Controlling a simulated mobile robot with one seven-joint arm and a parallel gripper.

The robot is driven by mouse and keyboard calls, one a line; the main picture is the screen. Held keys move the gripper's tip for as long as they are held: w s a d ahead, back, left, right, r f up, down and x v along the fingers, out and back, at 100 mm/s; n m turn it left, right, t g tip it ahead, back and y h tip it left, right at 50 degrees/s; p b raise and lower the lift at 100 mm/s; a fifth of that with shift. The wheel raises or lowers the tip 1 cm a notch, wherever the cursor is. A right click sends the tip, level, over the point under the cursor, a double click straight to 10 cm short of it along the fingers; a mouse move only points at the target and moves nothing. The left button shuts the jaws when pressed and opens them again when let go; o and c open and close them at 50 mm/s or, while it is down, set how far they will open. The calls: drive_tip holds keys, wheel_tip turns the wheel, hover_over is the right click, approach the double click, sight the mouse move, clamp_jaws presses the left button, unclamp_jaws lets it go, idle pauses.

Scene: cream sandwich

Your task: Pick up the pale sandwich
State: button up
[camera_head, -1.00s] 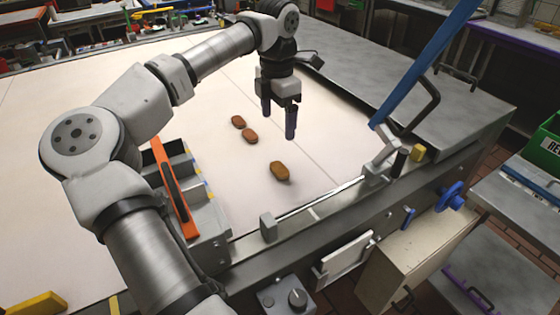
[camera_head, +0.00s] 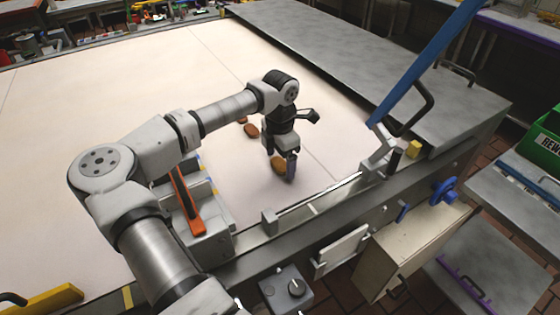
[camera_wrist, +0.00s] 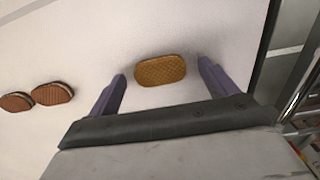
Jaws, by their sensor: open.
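The pale sandwich (camera_wrist: 160,70) is a golden-tan oval with a patterned top, lying flat on the pale belt. In the wrist view it lies between and slightly beyond the two purple fingers of my gripper (camera_wrist: 160,88), apart from both. In the head view my gripper (camera_head: 283,168) is down over the pale sandwich (camera_head: 277,162), which is partly hidden by the fingers. My gripper is open and holds nothing. Two darker brown sandwiches (camera_wrist: 52,94) and (camera_wrist: 15,102) lie to the left in the wrist view.
A metal rail (camera_head: 330,195) edges the belt in front. The belt (camera_head: 130,85) is clear at the far left.

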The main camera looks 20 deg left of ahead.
drive_tip(key=shift+f, duration=0.1)
drive_tip(key=shift+c, duration=0.5)
drive_tip(key=c, duration=1)
drive_tip(key=shift+o, duration=0.2)
